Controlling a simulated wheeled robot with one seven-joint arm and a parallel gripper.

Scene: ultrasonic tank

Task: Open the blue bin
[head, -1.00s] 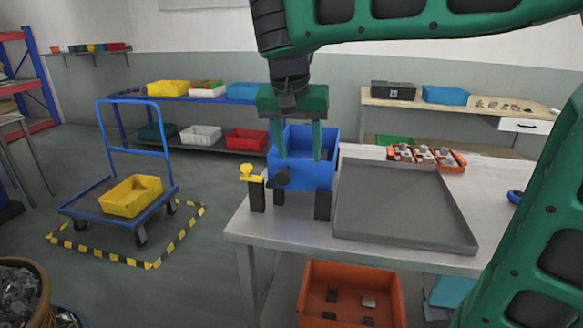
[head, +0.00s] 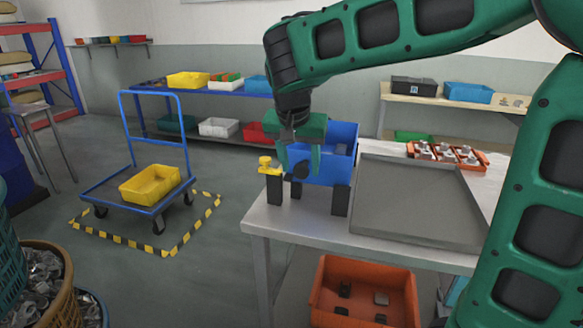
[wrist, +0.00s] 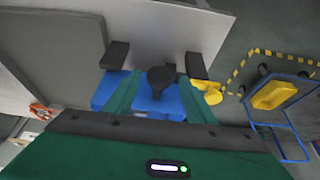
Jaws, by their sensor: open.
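The blue bin (head: 343,150) is an open-topped box on black legs near the table's left end. I cannot tell whether either finger touches the knob. My gripper holds nothing.
A grey shallow tray (head: 415,205) lies right of the bin, with an orange parts tray (head: 447,155) behind it. An orange crate (head: 364,295) sits below the table. A blue trolley (head: 140,190) with a yellow bin (head: 150,184) stands left on clear floor.

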